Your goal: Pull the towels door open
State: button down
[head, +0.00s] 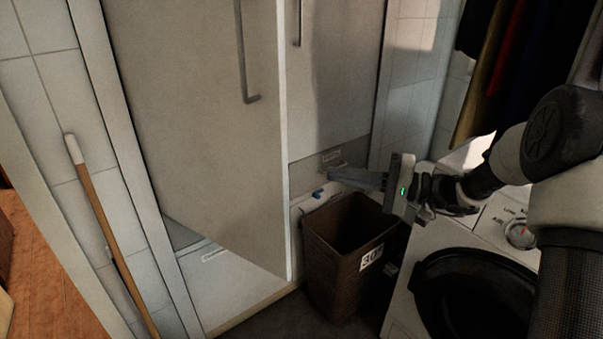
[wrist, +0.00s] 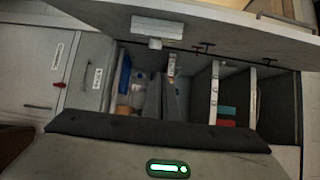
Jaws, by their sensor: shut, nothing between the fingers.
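A tall pale cabinet door (head: 200,110) with a long bar handle (head: 244,60) stands partly open in the head view, its free edge swung out toward me. I cannot read which door is labelled towels. The open door also shows along the top of the wrist view (wrist: 230,38), with the cabinet's inside exposed below it. My gripper (head: 332,172) is shut and empty. It is to the right of the open door's free edge, apart from it, above a brown basket and in front of the right cabinet. The door's inner face is hidden in the head view.
The brown basket (head: 350,245) stands between the cabinet and a white washing machine (head: 425,245). A second closed door (head: 333,80) is behind my gripper. A wooden-handled pole (head: 105,220) leans at left. Shelves (wrist: 213,92) hold small items. Dark clothes hang at upper right.

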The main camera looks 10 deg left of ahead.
jog(key=s+a, duration=0.2)
jog(key=a, duration=0.9)
jog(key=shift+s, duration=0.4)
jog(key=shift+a, duration=0.1)
